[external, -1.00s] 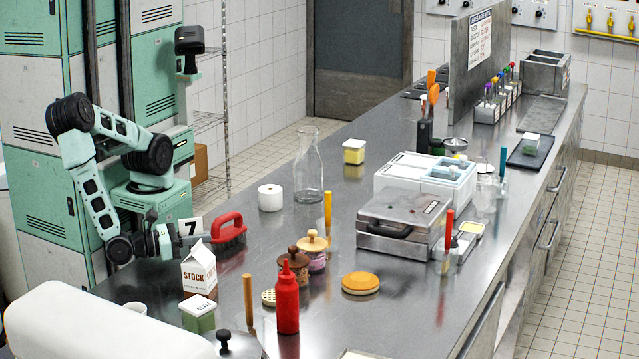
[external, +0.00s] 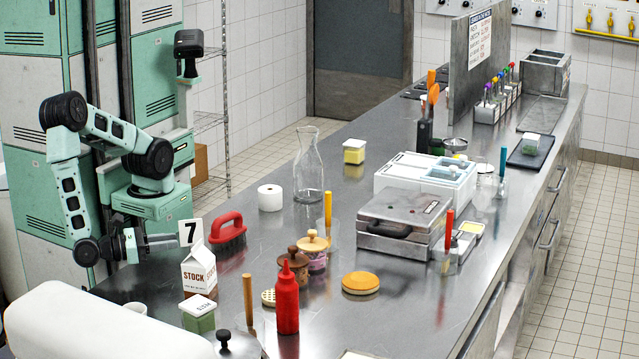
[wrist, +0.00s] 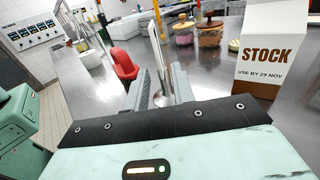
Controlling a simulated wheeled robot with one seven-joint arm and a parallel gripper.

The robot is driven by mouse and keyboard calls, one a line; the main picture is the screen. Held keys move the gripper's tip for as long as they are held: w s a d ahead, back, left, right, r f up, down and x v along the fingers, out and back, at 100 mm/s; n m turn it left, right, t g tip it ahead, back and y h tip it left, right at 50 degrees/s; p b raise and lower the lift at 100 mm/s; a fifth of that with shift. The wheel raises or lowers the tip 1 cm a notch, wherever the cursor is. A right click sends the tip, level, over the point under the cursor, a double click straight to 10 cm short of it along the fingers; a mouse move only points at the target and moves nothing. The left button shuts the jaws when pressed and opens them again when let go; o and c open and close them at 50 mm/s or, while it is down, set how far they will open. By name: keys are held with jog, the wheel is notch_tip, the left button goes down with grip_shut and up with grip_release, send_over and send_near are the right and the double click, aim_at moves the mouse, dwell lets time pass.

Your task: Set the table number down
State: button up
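The table number (external: 190,232), a white card with a black 7, stands upright on the steel counter behind the stock carton, which hides its foot. In the wrist view the table number (wrist: 160,62) shows nearly edge-on, as a thin pale upright strip. My gripper (external: 172,239) is low over the counter to the left of the card, pointing at it. In the wrist view my gripper (wrist: 161,90) has its two fingers apart, with the strip seen between and beyond them. I cannot tell if a finger touches it.
The stock carton (external: 199,270) stands close in front, and is at the right in the wrist view (wrist: 265,50). A red-handled brush (external: 228,230) lies just right of the card. Jars (external: 294,268) and a red bottle (external: 286,305) stand farther right.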

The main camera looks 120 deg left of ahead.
jog(key=shift+v, duration=1.75)
